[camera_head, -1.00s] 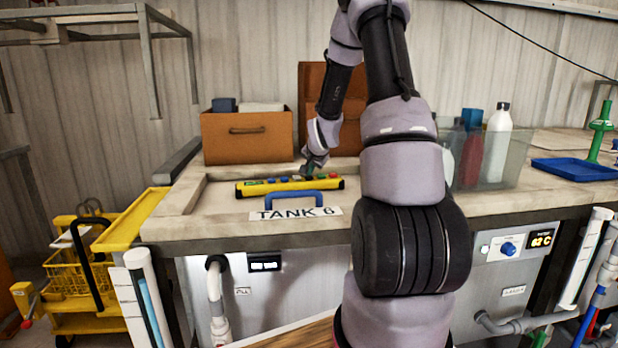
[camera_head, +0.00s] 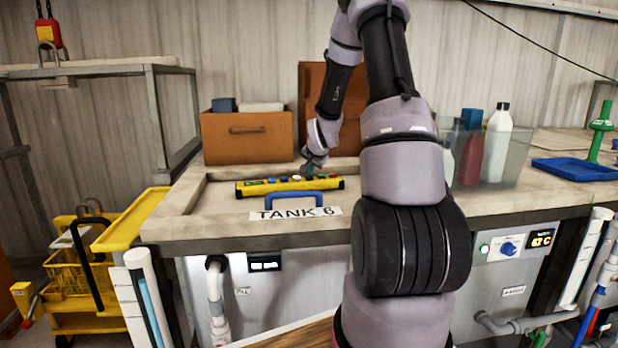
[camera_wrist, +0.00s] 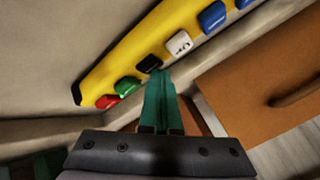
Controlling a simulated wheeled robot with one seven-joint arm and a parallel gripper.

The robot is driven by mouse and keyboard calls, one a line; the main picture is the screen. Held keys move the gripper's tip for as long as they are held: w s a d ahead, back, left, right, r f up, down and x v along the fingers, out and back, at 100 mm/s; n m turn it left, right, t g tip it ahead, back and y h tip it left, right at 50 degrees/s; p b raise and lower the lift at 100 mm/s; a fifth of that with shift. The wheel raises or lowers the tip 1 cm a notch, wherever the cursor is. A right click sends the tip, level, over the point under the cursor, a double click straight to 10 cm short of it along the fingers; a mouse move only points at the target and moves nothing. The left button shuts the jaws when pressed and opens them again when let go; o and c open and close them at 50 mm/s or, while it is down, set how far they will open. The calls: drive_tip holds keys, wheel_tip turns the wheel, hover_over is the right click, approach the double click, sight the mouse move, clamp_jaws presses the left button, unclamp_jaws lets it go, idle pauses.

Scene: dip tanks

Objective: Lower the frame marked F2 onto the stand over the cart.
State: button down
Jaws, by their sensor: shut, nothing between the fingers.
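The grey metal frame (camera_head: 152,95) hangs at upper left in the head view under a red hoist block (camera_head: 47,34) with a hook. No F2 mark is readable on it. Its legs reach down to the level of the stand's grey rail (camera_head: 184,154); I cannot tell whether they touch. The yellow cart (camera_head: 85,305) is below, at lower left. A yellow control pendant (camera_head: 262,187) with coloured buttons lies on the bench. My gripper (camera_head: 307,170) is shut and empty over it. In the wrist view its green fingertips (camera_wrist: 158,75) are at the black button (camera_wrist: 148,63); contact is unclear.
An orange-brown box (camera_head: 247,138) stands behind the pendant. A blue handle (camera_head: 290,196) and a TANK 6 label are at the bench's front. A clear bin with bottles (camera_head: 497,140) and a blue tray (camera_head: 575,169) are at right.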

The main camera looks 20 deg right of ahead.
sight(309, 178)
drive_tip(key=shift+r, duration=0.85)
drive_tip(key=shift+r, duration=2.5)
idle(0.3)
